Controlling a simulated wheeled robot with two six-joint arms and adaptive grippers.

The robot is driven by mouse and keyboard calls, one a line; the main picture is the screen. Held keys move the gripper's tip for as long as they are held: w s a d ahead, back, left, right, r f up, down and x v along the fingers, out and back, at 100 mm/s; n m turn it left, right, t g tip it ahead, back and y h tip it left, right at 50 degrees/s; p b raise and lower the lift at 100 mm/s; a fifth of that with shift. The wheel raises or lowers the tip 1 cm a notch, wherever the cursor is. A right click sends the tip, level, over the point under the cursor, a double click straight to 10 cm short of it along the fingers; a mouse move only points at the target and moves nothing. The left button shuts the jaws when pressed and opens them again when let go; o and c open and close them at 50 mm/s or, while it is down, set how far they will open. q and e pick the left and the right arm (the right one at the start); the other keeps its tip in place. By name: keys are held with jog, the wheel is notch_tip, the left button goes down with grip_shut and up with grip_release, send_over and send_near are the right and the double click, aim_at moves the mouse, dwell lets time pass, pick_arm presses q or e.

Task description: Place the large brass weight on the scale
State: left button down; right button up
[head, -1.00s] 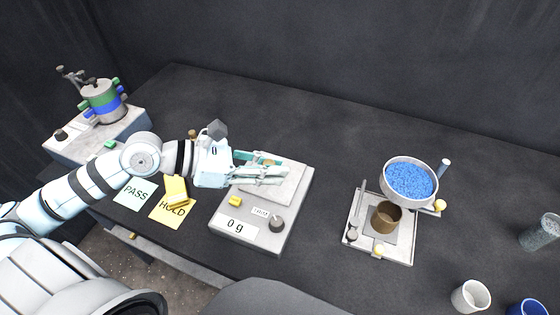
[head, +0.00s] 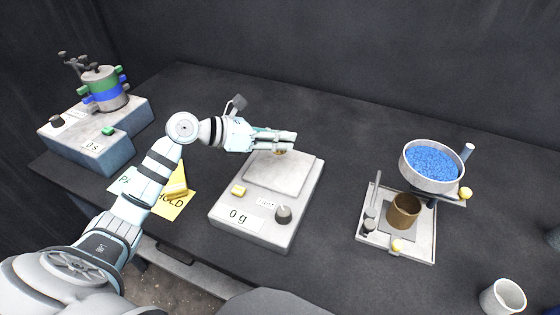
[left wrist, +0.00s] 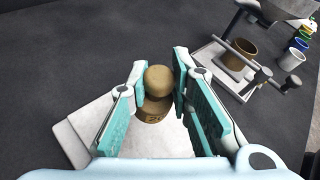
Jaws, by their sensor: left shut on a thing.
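The large brass weight (left wrist: 157,88), with a round knob on top, sits between the finger pads of my left gripper (left wrist: 155,82) in the left wrist view. In the head view my left gripper (head: 290,142) is over the back part of the scale's plate, shut on the weight, and only a little brass shows below the fingers. The scale (head: 262,232) has a pale square plate (head: 282,178) and its display reads 0 g. The plate also shows below the weight in the left wrist view (left wrist: 85,135). I cannot tell the exact gap between weight and plate. My right gripper is not in view.
Right of the scale is a stand (head: 425,252) with a brown cup (head: 403,211) and a bowl of blue grains (head: 432,162). A white cup (head: 502,296) is at the front right. A machine (head: 92,140) stands at the left, near a yellow HOLD card (head: 176,206).

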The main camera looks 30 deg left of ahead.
pick_arm(q)
jog(key=f+b, duration=0.1)
jog(key=f, duration=0.5)
jog(key=shift+w+d+f+b, duration=0.1)
jog(key=shift+w+b, duration=0.1)
jog(key=shift+b, duration=0.15)
jog(key=shift+s, duration=0.1)
jog(key=c, duration=1.5)
grip_release()
jog(key=shift+o, duration=0.2)
jog(key=p+v, duration=0.2)
jog(key=v, duration=0.9)
jog(key=shift+r, duration=0.2)
jog(key=shift+s+a+r, duration=0.15)
jog(key=shift+s+a, duration=0.1)
jog(key=shift+s, duration=0.05)
